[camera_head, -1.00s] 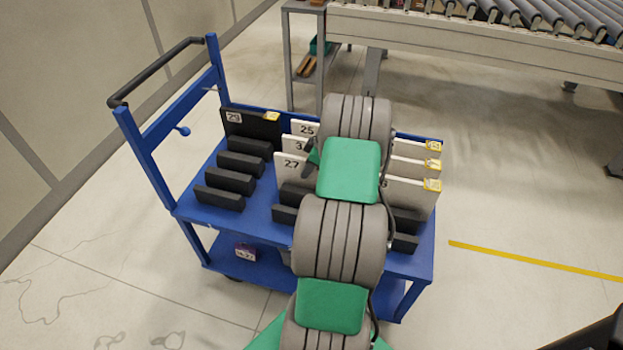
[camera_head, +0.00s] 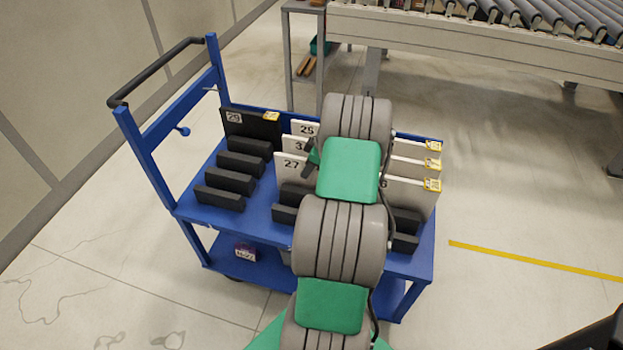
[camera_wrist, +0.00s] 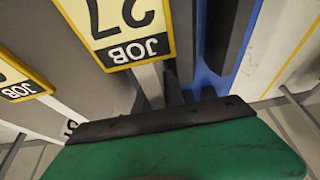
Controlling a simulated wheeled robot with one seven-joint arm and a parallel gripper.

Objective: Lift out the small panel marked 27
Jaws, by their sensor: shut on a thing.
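The small panel marked 27 (camera_head: 287,169) is a pale panel standing on edge at the front of the blue cart's middle group. Its left part shows in the head view; my arm covers the rest. In the wrist view its yellow-bordered tag (camera_wrist: 118,28) reads 27 and JOB, with a pale edge running down from it toward my gripper. My gripper (camera_wrist: 165,122) shows as a black bar with a green body, at the panel's top edge. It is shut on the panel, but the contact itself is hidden.
The blue cart (camera_head: 255,213) holds panels 25 (camera_head: 304,128) and another close behind. A dark panel marked 29 (camera_head: 250,126) stands at the back left. More panels with yellow tags stand at the right (camera_head: 410,188). Several black blocks (camera_head: 230,181) line the deck. A roller conveyor (camera_head: 490,45) is behind.

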